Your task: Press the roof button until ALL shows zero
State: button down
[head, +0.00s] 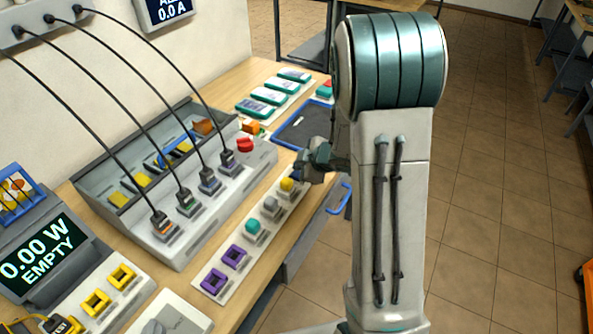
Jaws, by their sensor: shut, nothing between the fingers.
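A wall display (166,11) at the top is cut off by the picture edge. A pale strip on the bench carries a yellow button (287,185), a grey button (271,204) and a teal button (252,226). A red button (245,144) sits on the grey console. I cannot read which one is the roof button. My gripper (304,168) is shut and empty, just above and beside the yellow button. My arm hides part of the bench's right side.
The console (190,225) has several black cables plugged in, hanging from the wall. A screen (42,255) at left reads 0.00 W EMPTY. Purple sockets (234,256) and yellow sockets (96,302) lie nearer. A dark tray (300,128) lies behind my gripper. The tiled floor at right is open.

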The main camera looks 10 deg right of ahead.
notch_tip(320, 180, up, 5)
jog(key=p, duration=0.5)
dwell(0.9)
jog(key=shift+w+d+r, duration=0.1)
jog(key=shift+d+r, duration=0.1)
jog(key=shift+r, duration=0.15)
jog(key=s+d+r+m+h, duration=0.3)
jog(key=s+r+m, duration=0.1)
jog(key=r, duration=0.2)
jog(key=s+d+r+m+h, duration=0.3)
jog(key=r+m, duration=0.2)
jog(key=s+a+r+m+g, duration=0.1)
jog(key=s+a+m+g, duration=0.1)
jog(key=s, duration=0.8)
jog(key=s+a+r+m+g+y, duration=0.1)
jog(key=s+a, duration=0.4)
jog(key=s, duration=0.5)
jog(key=r+m+g, duration=0.1)
jog(key=m, duration=0.1)
jog(key=shift+m+g+y, duration=0.3)
jog(key=shift+m, duration=0.1)
